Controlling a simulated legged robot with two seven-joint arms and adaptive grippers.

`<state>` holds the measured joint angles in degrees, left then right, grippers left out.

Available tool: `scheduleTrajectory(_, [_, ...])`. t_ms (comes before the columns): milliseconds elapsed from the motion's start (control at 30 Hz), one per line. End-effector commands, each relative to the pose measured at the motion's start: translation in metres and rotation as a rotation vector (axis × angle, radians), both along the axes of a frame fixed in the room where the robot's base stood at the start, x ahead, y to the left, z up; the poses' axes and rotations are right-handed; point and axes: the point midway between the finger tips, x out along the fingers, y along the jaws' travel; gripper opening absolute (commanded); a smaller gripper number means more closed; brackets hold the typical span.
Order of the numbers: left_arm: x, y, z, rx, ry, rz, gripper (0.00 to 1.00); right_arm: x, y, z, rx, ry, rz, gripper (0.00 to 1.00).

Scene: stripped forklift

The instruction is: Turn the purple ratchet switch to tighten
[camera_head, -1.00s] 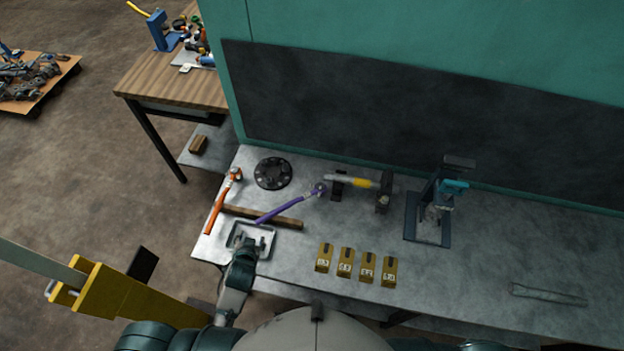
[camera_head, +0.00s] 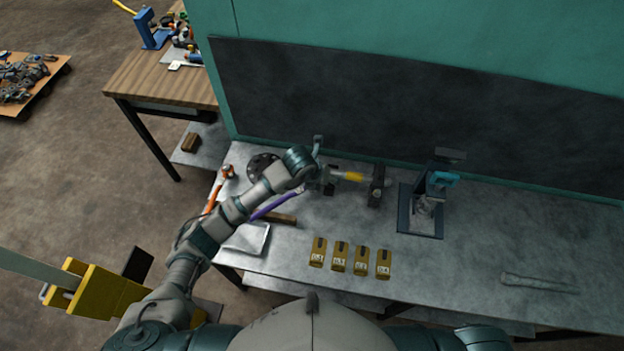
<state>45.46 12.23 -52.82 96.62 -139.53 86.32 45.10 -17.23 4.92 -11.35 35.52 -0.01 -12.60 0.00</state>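My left gripper (camera_head: 317,160) is at the end of the arm, over the ratchet's head end and beside the holder with a yellow-banded shaft (camera_head: 346,176). Its fingers are small and partly hidden, so I cannot tell whether they are open or touching the ratchet. The switch itself cannot be made out. My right gripper is not in view.
An orange-handled hammer (camera_head: 213,195), a black disc (camera_head: 262,165) and a tray (camera_head: 249,240) lie near the arm. A dark press (camera_head: 424,205) stands right. The workbench's right side is mostly clear; a dark panel rises behind.

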Motion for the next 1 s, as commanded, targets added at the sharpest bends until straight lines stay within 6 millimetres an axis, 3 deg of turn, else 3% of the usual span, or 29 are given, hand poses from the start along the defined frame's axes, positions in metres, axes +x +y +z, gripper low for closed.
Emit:
scheduleTrajectory(100, [0.021,0.037,0.005,0.189,-0.044,0.09,0.59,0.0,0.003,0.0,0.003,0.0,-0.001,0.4])
scheduleTrajectory(200, [0.028,0.05,0.006,0.252,-0.058,0.127,0.59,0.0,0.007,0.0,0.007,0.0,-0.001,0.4])
scheduleTrajectory(367, [0.034,0.051,-0.009,0.261,-0.056,0.134,0.59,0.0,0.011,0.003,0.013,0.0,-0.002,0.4])
scheduleTrajectory(800, [0.072,0.043,-0.104,0.259,-0.055,0.13,0.59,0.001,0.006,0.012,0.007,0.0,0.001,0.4])
scheduleTrajectory(1000, [0.086,0.041,-0.137,0.258,-0.057,0.13,0.59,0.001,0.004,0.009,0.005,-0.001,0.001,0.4])
